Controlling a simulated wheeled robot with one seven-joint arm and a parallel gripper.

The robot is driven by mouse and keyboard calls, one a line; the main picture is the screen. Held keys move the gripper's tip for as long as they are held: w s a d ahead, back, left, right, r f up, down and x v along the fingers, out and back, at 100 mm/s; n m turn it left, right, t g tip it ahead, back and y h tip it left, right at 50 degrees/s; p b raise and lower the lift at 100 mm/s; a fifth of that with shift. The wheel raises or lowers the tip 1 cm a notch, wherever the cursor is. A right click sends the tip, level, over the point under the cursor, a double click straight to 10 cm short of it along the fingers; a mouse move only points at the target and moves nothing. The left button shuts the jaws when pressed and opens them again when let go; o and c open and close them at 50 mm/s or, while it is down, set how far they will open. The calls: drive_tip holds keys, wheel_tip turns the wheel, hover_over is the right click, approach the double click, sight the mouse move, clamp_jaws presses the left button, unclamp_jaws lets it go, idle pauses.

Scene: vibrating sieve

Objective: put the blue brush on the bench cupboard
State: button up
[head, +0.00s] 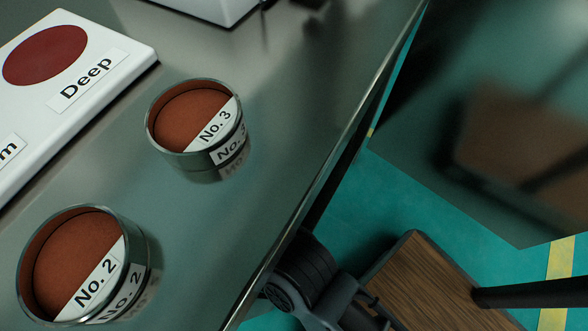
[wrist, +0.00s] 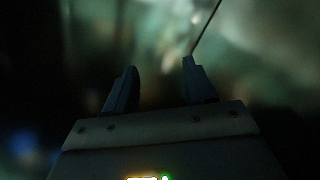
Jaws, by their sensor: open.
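The blue brush does not show in either view. I cannot make out the bench cupboard for certain in either view. My gripper (wrist: 160,68) is in the wrist view, with its two dark fingers apart and nothing visible between them. Behind the fingers the wrist view is dark and blurred, so I cannot tell what lies in front of them.
A metal bench top (head: 290,70) holds round containers labelled No. 3 (head: 187,120) and No. 2 (head: 75,265), and a white board (head: 110,60) marked "Deep". A glossy dark panel (head: 480,110) stands at right across a strip of green floor (head: 375,205).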

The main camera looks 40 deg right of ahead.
drive_tip(key=s+d+m+g, duration=0.1)
drive_tip(key=s+d+m, duration=0.1)
drive_tip(key=s+d, duration=0.3)
drive_tip(key=s+d+m+g+h, duration=0.1)
drive_tip(key=s+d, duration=0.5)
drive_tip(key=s, duration=0.7)
drive_tip(key=s+d+f+m+g, duration=0.1)
drive_tip(key=s+d+m, duration=0.3)
drive_tip(key=s, duration=0.5)
drive_tip(key=shift+d+g+h, duration=0.3)
drive_tip(key=shift+d+g, duration=0.3)
drive_tip(key=shift+d, duration=0.2)
drive_tip(key=shift+f, duration=0.1)
